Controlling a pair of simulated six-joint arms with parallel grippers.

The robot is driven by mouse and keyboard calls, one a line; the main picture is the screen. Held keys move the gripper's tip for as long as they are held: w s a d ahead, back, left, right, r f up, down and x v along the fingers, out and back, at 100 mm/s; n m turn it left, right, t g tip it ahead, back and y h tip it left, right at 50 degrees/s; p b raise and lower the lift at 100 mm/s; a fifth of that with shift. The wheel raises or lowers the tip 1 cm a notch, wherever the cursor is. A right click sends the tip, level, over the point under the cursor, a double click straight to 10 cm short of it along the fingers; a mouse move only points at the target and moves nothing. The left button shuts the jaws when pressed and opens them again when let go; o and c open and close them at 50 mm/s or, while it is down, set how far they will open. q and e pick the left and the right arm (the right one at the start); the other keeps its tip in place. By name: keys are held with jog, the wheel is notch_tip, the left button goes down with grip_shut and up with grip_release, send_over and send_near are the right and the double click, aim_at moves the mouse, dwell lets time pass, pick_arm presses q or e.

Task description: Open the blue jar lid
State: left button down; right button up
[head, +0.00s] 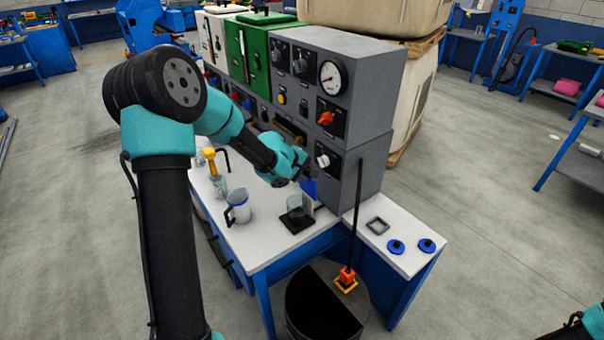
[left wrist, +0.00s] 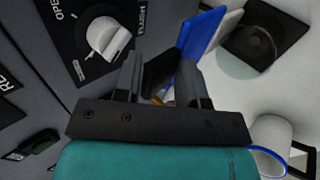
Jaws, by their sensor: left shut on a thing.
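My left gripper (head: 305,178) is beside the grey panel, above the white bench. In the left wrist view its fingers (left wrist: 160,82) are closed on a dark, knob-like part of a flat blue lid (left wrist: 201,34), seen nearly edge-on. The blue lid also shows below the gripper in the head view (head: 309,188). A clear glass jar (head: 295,208) stands open on a black square base (head: 297,223), just below and left of the lid. The lid appears apart from the jar. My right gripper is not visible; only part of that arm shows at lower right.
A white knob (left wrist: 108,38) and the grey panel (head: 365,92) are close to my left gripper. Two blue discs (head: 396,247) (head: 427,245) and a grey frame (head: 377,226) lie on the right bench section.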

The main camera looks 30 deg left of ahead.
pick_arm(q)
jog(key=shift+w+f, duration=0.1)
jog(key=shift+f, duration=0.05)
jog(key=c, duration=1.2)
grip_release()
jog(key=shift+d, duration=0.1)
jog(key=shift+o, duration=0.2)
jog(key=v, duration=1.7)
